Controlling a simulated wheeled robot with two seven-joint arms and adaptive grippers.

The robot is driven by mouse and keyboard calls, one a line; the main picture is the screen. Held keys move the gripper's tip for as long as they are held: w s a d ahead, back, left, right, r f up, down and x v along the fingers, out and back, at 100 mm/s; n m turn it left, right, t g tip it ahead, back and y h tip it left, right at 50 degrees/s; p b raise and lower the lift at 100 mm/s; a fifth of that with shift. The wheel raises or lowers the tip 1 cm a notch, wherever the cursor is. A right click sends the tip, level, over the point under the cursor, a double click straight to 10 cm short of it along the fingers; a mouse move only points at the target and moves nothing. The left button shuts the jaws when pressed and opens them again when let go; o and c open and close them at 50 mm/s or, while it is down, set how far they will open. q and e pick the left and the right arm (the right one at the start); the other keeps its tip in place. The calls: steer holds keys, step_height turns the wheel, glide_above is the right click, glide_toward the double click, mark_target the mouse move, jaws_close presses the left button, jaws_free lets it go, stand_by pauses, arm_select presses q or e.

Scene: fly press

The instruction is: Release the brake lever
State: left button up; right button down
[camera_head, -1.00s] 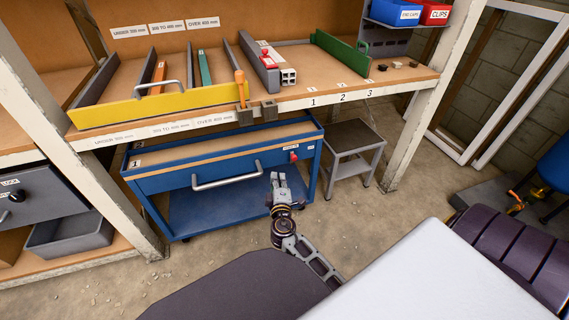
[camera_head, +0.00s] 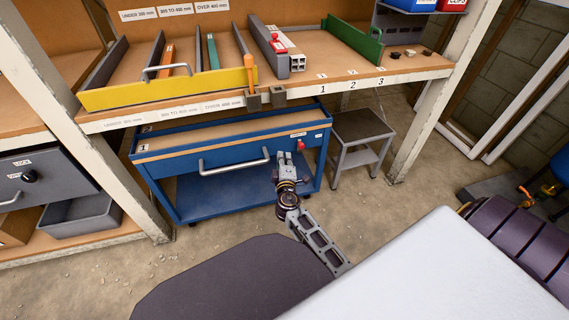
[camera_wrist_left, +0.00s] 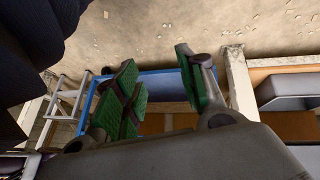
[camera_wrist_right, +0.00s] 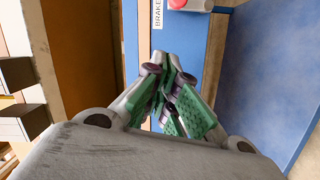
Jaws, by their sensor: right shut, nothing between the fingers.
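The blue cart (camera_head: 228,172) stands below the workbench. A red knob (camera_head: 300,149), apparently the brake lever, is at the right end of its front. In the right wrist view the red part (camera_wrist_right: 190,4) is cut off by the top edge, beside a BRAKE label (camera_wrist_right: 157,14). My right gripper (camera_head: 285,157) is shut and empty, just left of and below the red knob, apart from it; it also shows in the right wrist view (camera_wrist_right: 168,80). My left gripper (camera_wrist_left: 160,88) is open and empty in the left wrist view, out of the head view.
The cart's silver handle (camera_head: 234,162) is left of my right gripper. The workbench edge (camera_head: 330,88) overhangs the cart. A grey step stool (camera_head: 360,128) stands to its right. A grey bin (camera_head: 82,215) is at left. The floor in front is clear.

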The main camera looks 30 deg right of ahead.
arm_select(q)
steer(key=shift+s+d+f+b, duration=0.15)
steer(key=shift+f+b, duration=0.2)
steer(key=shift+f, duration=0.5)
steer(key=shift+d+f+b, duration=0.1)
steer(key=shift+f+b, duration=0.2)
steer(key=shift+f, duration=0.5)
arm_select(e)
steer(key=w+d+f, duration=0.1)
steer(key=w+d, duration=0.3)
steer(key=d, duration=0.2)
steer(key=shift+d+f, duration=0.15)
steer(key=shift+f, duration=0.05)
arm_select(q)
steer(key=shift+r, duration=0.3)
arm_select(e)
steer(key=shift+d+r, duration=0.1)
arm_select(q)
steer(key=shift+a+r+p, duration=0.1)
steer(key=shift+r+p, duration=0.2)
steer(key=shift+r, duration=0.25)
arm_select(e)
steer(key=shift+s+d+m, duration=0.1)
steer(key=shift+d+m, duration=0.05)
steer(key=shift+m, duration=0.25)
